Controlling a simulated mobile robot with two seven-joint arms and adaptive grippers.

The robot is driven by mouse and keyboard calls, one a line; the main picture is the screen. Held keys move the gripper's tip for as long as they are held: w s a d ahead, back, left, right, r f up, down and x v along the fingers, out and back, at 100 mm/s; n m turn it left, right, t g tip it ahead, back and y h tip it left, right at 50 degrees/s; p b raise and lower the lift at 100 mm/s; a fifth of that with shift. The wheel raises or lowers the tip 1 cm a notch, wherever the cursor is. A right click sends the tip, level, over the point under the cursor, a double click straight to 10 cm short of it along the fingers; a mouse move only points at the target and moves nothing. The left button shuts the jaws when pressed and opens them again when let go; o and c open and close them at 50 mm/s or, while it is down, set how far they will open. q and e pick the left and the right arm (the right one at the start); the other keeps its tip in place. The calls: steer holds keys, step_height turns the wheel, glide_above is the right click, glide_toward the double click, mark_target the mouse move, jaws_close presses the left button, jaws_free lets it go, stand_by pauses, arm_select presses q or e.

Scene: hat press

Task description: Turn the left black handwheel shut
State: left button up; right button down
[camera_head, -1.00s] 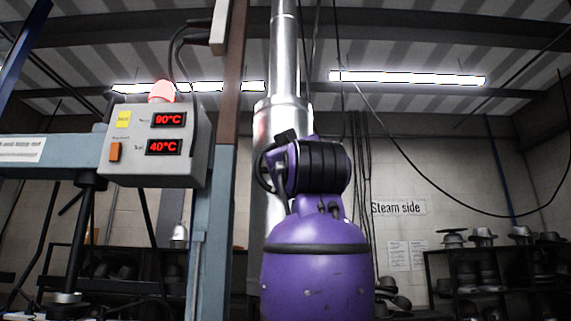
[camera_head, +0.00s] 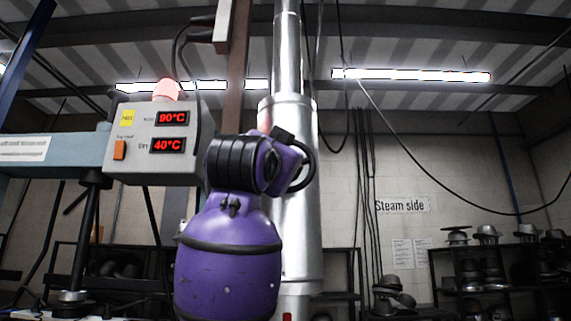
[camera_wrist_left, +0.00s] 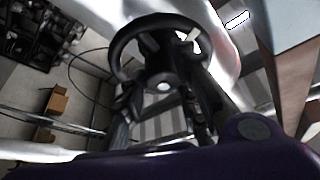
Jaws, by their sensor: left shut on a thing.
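The black handwheel (camera_wrist_left: 119,46) shows in the left wrist view as a round dark rim, against a shiny metal pipe. My left gripper (camera_wrist_left: 166,75) reaches up to it with dark fingers and is shut on it. The fingers overlap the wheel's lower part and hide some of it. My right gripper is in neither view.
A grey control box (camera_head: 130,150) with red readouts of 90°C and 40°C hangs left of my arm. The metal pipe (camera_head: 300,220) rises behind it. Shelves with hats (camera_head: 480,268) stand at the back right, under a "Steam side" sign (camera_head: 402,205).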

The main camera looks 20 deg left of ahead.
arm_select(q)
steer(key=m+g+h, duration=0.1)
steer(key=m+g, duration=0.1)
steer(key=m, duration=0.3)
steer(key=m+g, duration=0.2)
steer(key=m, duration=0.4)
steer(key=m+g+h, duration=0.1)
steer(key=m+g, duration=0.1)
steer(key=m, duration=0.4)
steer(key=shift+w+a+h, duration=0.1)
steer(key=shift+a+h, duration=0.15)
steer(key=shift+h, duration=0.05)
steer(key=shift+r+m+g+y, duration=0.1)
steer(key=shift+m+g+y, duration=0.65)
steer(key=shift+m, duration=1.05)
steer(key=shift+c, duration=0.2)
steer(key=shift+w, duration=0.1)
steer(key=o, duration=0.9)
steer(key=shift+c, duration=0.2)
steer(key=shift+o, duration=0.8)
steer(key=shift+s+a, duration=0.15)
steer(key=shift+s, duration=0.1)
steer(key=shift+r, duration=0.15)
